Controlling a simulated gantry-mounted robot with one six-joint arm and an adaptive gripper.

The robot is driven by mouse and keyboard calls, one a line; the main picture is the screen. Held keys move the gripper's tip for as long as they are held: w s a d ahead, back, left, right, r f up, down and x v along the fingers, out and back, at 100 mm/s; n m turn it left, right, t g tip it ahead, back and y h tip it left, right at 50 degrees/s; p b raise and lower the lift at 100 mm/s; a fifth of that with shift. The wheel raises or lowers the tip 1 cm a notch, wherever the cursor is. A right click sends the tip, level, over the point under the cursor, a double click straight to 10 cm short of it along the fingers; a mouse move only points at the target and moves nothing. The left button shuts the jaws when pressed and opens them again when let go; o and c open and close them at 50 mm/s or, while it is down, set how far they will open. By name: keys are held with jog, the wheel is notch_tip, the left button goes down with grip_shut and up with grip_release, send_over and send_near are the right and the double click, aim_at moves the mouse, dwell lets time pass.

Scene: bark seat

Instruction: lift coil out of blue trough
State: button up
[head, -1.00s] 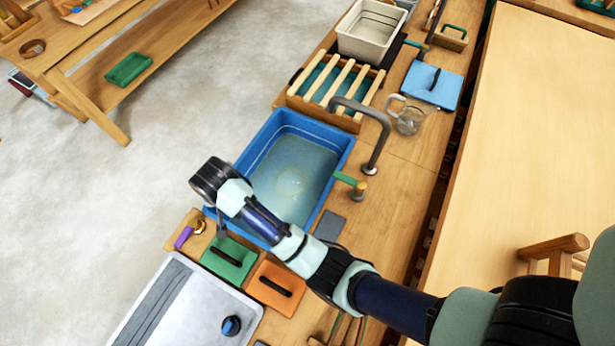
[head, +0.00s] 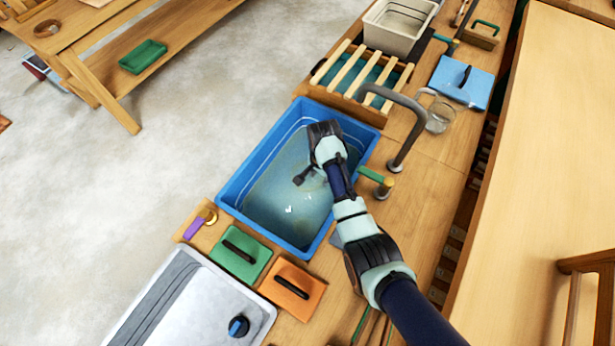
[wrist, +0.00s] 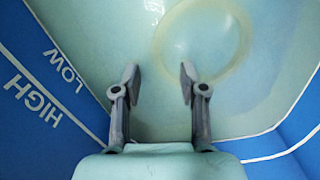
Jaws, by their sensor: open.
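The blue trough (head: 237,188) holds murky greenish water and sits in the wooden bench. In the wrist view its wall (wrist: 62,50) carries white lines and the words HIGH and LOW. A pale yellowish coil (wrist: 163,38) shows as a ring under the water, just beyond my gripper's fingertips and towards the right one. My gripper (wrist: 158,75) is open and empty, its two fingers apart. In the head view my gripper (head: 303,177) is over the trough's middle. The coil is not clear there, with my arm covering part of the water.
A grey tap (head: 400,130) arches over the trough's right side, close to my arm. A slatted rack (head: 345,68) stands behind the trough. A glass jug (head: 440,115) stands right.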

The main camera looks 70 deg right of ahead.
aim_at(320, 183)
notch_tip(320, 183, down, 3)
jog(key=shift+s+f+b, duration=0.15)
jog(key=shift+b, duration=0.4)
grip_shut()
